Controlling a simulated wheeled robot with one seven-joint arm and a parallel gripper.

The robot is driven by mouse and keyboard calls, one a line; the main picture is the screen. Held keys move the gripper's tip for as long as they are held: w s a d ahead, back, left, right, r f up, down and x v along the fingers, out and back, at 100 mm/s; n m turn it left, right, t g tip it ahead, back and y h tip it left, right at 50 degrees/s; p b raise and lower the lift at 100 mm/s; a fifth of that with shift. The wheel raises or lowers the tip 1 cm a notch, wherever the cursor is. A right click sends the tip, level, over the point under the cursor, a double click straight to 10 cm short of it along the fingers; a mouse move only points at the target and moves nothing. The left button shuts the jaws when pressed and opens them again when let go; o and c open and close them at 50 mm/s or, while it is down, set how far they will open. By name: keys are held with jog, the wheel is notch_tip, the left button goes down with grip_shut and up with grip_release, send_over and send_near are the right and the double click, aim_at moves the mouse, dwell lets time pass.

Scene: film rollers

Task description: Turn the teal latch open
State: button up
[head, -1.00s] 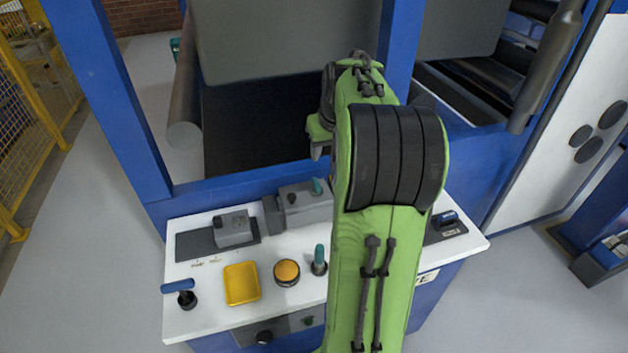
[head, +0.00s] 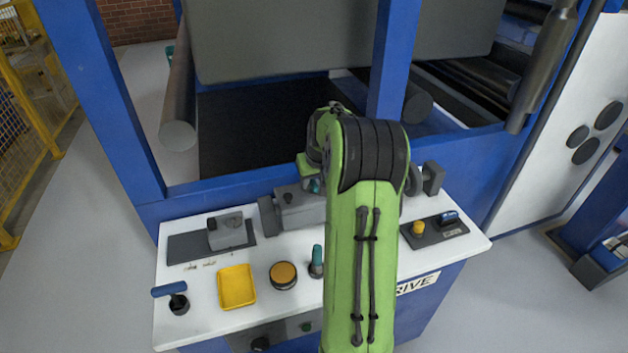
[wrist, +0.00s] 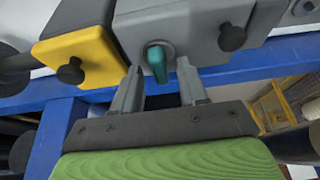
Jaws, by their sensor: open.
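The teal latch (wrist: 157,62) is a small teal handle on the face of a grey box (wrist: 195,35). In the wrist view it points down, roughly upright in the picture. My gripper (wrist: 159,68) is open, with one finger on each side of the latch. A gap shows between each finger and the latch; I cannot tell how deep the fingers reach. In the head view a bit of the teal latch (head: 314,186) shows beside my green arm, above the grey box (head: 300,210). My arm hides the fingers there.
A yellow block (wrist: 75,55) with a black knob sits left of the grey box. On the white bench stand a yellow tray (head: 237,287), an orange button (head: 283,275), a teal-handled lever (head: 316,262) and a blue-handled lever (head: 170,290). A blue frame (head: 235,184) rises behind.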

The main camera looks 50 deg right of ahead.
jog(key=shift+c, duration=0.4)
grip_shut()
jog(key=shift+n, duration=0.3)
jog(key=n+p, duration=0.1)
jog(key=n+y+p, duration=0.1)
jog(key=n, duration=0.1)
jog(key=shift+d+r+t+y, duration=0.15)
jog(key=shift+t+y, duration=0.15)
jog(key=n+y+p, duration=0.1)
jog(key=n, duration=0.1)
jog(key=n+p, duration=0.2)
jog(key=n, duration=0.1)
jog(key=shift+d+y, duration=0.1)
jog(key=shift+y, duration=0.3)
jog(key=n+y+p, duration=0.1)
jog(key=n+p, duration=0.3)
jog(key=shift+d+n+g, duration=0.1)
jog(key=shift+n+g, duration=0.2)
jog(key=shift+g, duration=0.1)
jog(key=shift+w+n+g+y+p, duration=0.1)
jog(key=shift+n+g+y+p, duration=0.5)
jog(key=shift+n+p, duration=1)
jog(key=shift+d, duration=0.1)
